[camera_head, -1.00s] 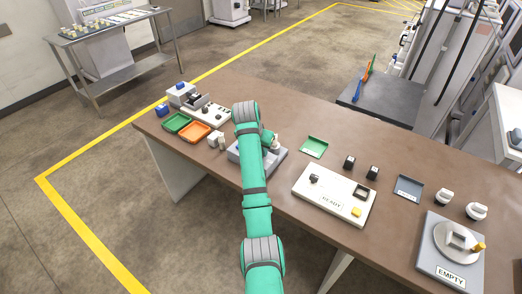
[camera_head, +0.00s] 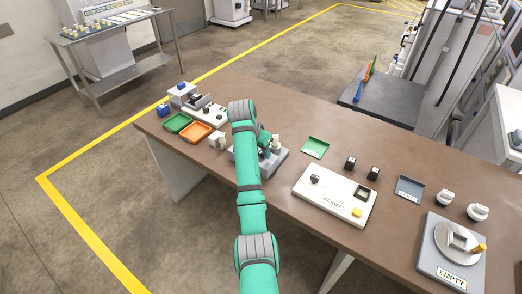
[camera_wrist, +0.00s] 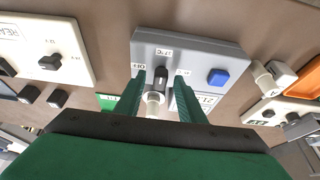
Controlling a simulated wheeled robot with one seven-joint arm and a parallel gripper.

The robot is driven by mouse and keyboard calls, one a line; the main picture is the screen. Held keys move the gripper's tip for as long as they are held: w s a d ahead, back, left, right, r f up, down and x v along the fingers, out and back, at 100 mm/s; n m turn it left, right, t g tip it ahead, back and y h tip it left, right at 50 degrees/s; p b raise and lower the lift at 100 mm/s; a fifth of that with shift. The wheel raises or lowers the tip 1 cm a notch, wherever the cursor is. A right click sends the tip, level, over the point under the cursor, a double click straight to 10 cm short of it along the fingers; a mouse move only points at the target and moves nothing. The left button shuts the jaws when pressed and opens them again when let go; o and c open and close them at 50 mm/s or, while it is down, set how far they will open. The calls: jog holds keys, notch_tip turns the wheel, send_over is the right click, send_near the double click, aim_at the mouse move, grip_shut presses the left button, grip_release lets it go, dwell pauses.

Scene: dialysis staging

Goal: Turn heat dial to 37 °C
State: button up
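The grey heater box (camera_head: 279,158) stands on the brown table, partly hidden behind my arm in the head view. In the wrist view the box (camera_wrist: 205,50) shows a dark dial (camera_wrist: 162,69) with a light cylindrical part near it. A label that seems to read 37 °C sits beyond the dial, with other small labels on either side. A blue button (camera_wrist: 218,77) is to the right. My gripper (camera_wrist: 160,76) is open, its two green fingers on either side of the dial. I cannot tell whether they touch it.
A white panel (camera_head: 320,205) stands right of the box, with a green tray (camera_head: 315,147) behind it. Green (camera_head: 177,123) and orange (camera_head: 195,132) trays lie left. A grey scale-like unit (camera_head: 450,265) marked EMPTY is at the far right. Bare table lies behind the box.

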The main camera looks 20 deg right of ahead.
jog(key=v, duration=1)
jog(key=shift+a+r, duration=0.2)
jog(key=shift+r, duration=0.15)
dwell(0.6)
